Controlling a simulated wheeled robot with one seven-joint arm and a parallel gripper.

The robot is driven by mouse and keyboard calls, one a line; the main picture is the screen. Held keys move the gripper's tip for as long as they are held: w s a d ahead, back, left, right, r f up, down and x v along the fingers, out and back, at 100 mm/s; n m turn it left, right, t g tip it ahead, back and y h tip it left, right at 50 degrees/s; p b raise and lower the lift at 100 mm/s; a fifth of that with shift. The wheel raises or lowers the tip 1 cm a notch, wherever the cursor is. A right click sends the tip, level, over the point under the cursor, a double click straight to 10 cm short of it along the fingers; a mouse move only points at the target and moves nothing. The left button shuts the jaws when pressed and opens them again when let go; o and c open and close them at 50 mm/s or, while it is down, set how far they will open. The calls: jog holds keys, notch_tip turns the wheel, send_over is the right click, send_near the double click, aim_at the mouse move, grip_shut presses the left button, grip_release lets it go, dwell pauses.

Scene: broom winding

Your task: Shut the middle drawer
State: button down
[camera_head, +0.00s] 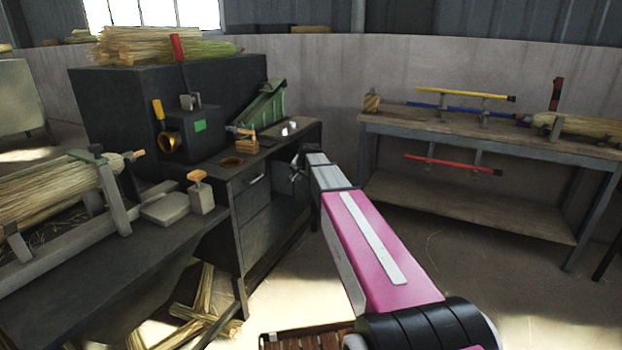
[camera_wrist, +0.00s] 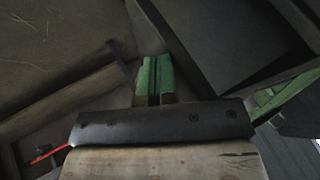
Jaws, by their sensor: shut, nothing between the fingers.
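The dark bench cabinet (camera_head: 267,215) stands left of centre in the head view. Its upper front has a pale bar handle (camera_head: 256,181). A plain dark panel (camera_head: 256,234) sits below it. I cannot tell which front is the middle drawer or how far out it stands. My gripper (camera_head: 297,166) is at the cabinet's right end, just below the top, and partly hides that side. In the wrist view its green fingertips (camera_wrist: 155,77) are together with nothing between them. A dark box-like edge (camera_wrist: 205,75) lies to their right; contact is unclear.
A green sloped rack (camera_head: 262,105) and small tools stand on the bench top. A wooden bench (camera_head: 470,130) with rods on stands is along the right wall. Straw bundles (camera_head: 207,310) lie on the floor at lower left. The floor between the benches looks clear.

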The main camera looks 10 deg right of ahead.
aim_at(280, 171)
jog(key=w+a, duration=0.3)
jog(key=a, duration=0.2)
jog(key=w+a, duration=0.2)
jog(key=shift+w+a, duration=0.35)
jog(key=shift+a, duration=0.05)
jog(key=shift+s, duration=0.1)
